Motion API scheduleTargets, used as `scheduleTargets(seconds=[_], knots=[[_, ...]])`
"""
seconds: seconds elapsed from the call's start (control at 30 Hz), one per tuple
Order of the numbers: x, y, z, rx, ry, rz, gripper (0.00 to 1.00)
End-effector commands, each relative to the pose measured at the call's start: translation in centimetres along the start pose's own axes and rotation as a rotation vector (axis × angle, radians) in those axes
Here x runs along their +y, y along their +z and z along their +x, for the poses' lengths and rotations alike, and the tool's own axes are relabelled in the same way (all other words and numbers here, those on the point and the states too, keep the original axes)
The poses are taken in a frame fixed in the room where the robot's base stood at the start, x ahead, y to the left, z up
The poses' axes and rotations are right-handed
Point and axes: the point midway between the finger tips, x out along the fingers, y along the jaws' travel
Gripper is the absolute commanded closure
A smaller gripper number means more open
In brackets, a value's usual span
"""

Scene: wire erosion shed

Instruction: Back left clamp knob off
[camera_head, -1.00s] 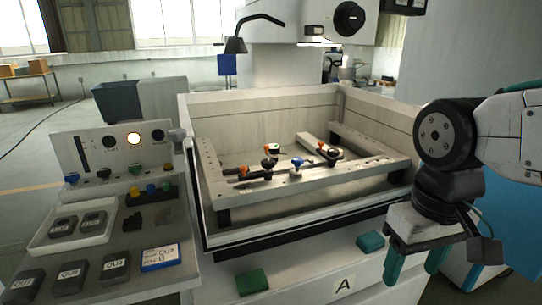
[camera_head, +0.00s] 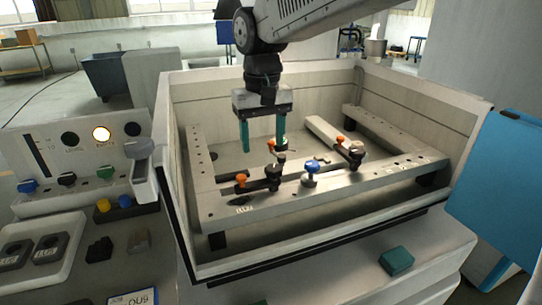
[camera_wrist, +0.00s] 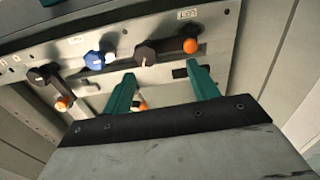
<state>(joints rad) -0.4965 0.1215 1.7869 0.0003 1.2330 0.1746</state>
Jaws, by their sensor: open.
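The back left clamp has an orange tip (camera_head: 271,144) and a dark body (camera_head: 281,157). It stands on the machine's work frame; its knob is partly hidden by a gripper finger. My gripper (camera_head: 262,146) is above it, fingers pointing down, open and empty. In the wrist view the gripper (camera_wrist: 160,73) has teal fingers apart, with a small part of the clamp (camera_wrist: 140,104) beside the left finger. The front left clamp has a black knob (camera_head: 273,171) and an orange tip (camera_head: 240,178). I cannot tell whether a finger touches the back clamp.
A blue knob (camera_head: 312,166) stands on the front rail (camera_head: 335,185). A right clamp (camera_head: 356,151) is further right. Tank walls (camera_head: 200,95) surround the frame. A control panel (camera_head: 75,155) is at left; a green block (camera_head: 396,261) lies on the front ledge.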

Motion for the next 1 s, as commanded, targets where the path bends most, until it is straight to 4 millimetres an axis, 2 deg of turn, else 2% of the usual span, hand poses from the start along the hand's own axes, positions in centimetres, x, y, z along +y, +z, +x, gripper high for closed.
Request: scheduleTargets(seconds=[0.13,0.4,0.53,0.8,0.83,0.97,1.0], knots=[[2.3,0.2,2.2,-0.002,0.001,0.033,0.41],[2.9,0.2,6.1,-0.001,0.001,0.042,0.41],[2.9,0.2,7.0,-0.001,0.001,0.041,0.41],[2.7,0.2,7.2,0.0,0.0,0.038,0.41],[2.7,0.2,7.2,0.0,0.0,0.038,0.46],[2.6,0.2,7.2,0.0,0.0,0.037,0.82],[2.6,0.2,7.2,0.0,0.0,0.036,0.85]])
